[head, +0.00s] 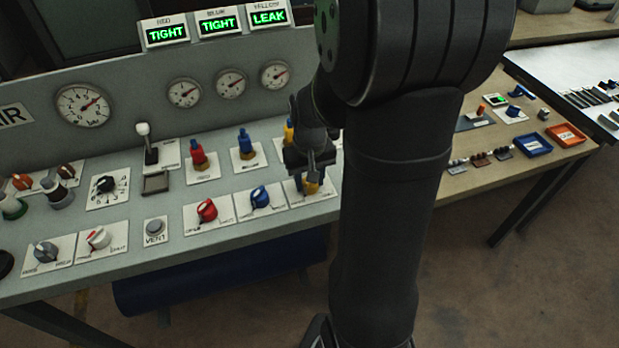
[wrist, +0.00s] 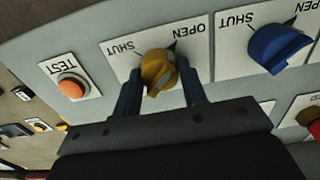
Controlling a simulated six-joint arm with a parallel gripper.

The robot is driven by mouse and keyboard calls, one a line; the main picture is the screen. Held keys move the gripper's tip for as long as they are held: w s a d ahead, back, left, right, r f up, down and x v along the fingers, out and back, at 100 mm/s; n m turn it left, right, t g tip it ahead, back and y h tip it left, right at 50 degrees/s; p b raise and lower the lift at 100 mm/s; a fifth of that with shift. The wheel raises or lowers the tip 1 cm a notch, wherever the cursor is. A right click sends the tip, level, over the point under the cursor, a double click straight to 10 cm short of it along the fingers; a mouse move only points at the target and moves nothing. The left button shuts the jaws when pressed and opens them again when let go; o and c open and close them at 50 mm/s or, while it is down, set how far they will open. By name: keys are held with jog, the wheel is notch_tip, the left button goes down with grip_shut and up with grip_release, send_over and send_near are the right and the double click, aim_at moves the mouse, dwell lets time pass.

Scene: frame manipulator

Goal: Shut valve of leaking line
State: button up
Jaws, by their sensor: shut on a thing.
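Three displays stand on top of the panel: red reads TIGHT, blue reads TIGHT, and the yellow display (head: 268,17) reads LEAK. The yellow valve knob (head: 311,187) is the rightmost of the coloured knobs in the front row, partly hidden by my gripper (head: 309,172). In the wrist view the yellow knob (wrist: 157,69) sits between the two blue fingers of my gripper (wrist: 160,85), which is shut on it. Its plate reads SHUT on the left and OPEN on the right, upside down. The knob's dark tip lies nearer the OPEN side.
The blue valve knob (wrist: 278,48) is right of the yellow one in the wrist view; an orange TEST button (wrist: 72,86) is left. The red valve knob (head: 207,210) and VENT button (head: 155,228) are left in the head view. Upright red (head: 198,157) and blue (head: 245,142) fittings stand behind.

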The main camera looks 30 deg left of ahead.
jog(key=shift+n, duration=0.3)
jog(key=n, duration=0.3)
jog(key=shift+n, duration=0.4)
jog(key=n, duration=0.4)
jog(key=shift+n, duration=0.3)
jog(key=n, duration=0.8)
jog(key=shift+n, duration=0.3)
jog(key=o, duration=1)
jog(key=shift+c, duration=0.2)
